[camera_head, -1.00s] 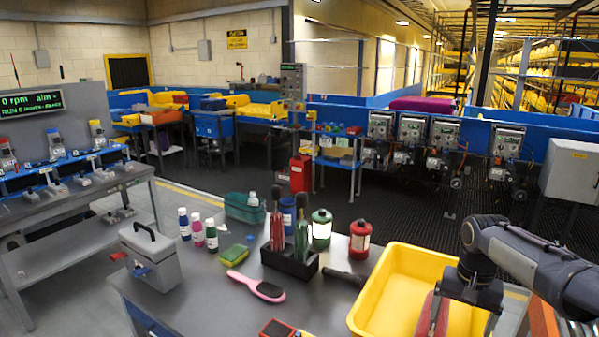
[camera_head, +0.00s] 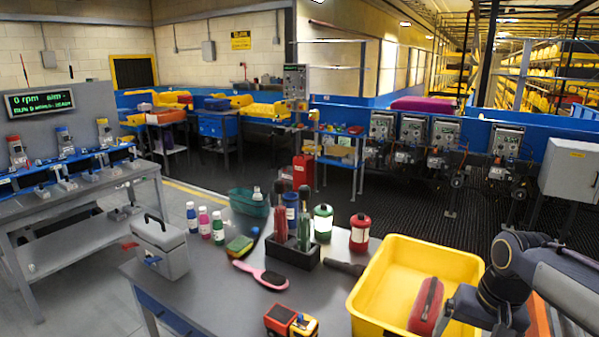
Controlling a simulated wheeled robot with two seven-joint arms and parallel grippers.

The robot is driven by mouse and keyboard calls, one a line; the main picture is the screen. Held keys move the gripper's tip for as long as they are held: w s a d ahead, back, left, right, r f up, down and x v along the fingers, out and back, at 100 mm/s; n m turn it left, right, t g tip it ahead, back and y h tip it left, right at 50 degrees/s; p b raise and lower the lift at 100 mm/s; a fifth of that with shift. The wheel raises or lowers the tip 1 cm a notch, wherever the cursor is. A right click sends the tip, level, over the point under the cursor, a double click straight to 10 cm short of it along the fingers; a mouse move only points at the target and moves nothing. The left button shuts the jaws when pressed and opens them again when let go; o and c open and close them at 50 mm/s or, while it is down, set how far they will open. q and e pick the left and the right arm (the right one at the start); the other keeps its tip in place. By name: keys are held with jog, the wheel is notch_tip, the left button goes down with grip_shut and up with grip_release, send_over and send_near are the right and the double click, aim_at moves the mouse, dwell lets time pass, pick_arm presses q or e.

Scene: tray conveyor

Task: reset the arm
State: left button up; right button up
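My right arm comes in from the right edge. My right gripper (camera_head: 462,312) hangs over the right side of the yellow bin (camera_head: 372,292), low in the picture. Its fingertips are too small and dark to show whether they are open. A red case-like object (camera_head: 427,305) with a dark strip along its top lies in the bin, just left of the gripper. Whether the two touch cannot be told. My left arm and gripper are not in view.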

jog(key=s+a+f+n+t+y, duration=0.1)
jog(key=s+a+f+t, duration=0.1)
jog(key=s+a, duration=0.3)
jog(key=s+a+f+n+t+y, duration=0.1)
jog(key=s+a, duration=0.4)
jog(key=s, duration=0.8)
jog(key=shift+s+a+f+n+t+y, duration=0.2)
jog(key=shift+f+n+t+y, duration=0.2)
jog(key=shift+n+t, duration=0.15)
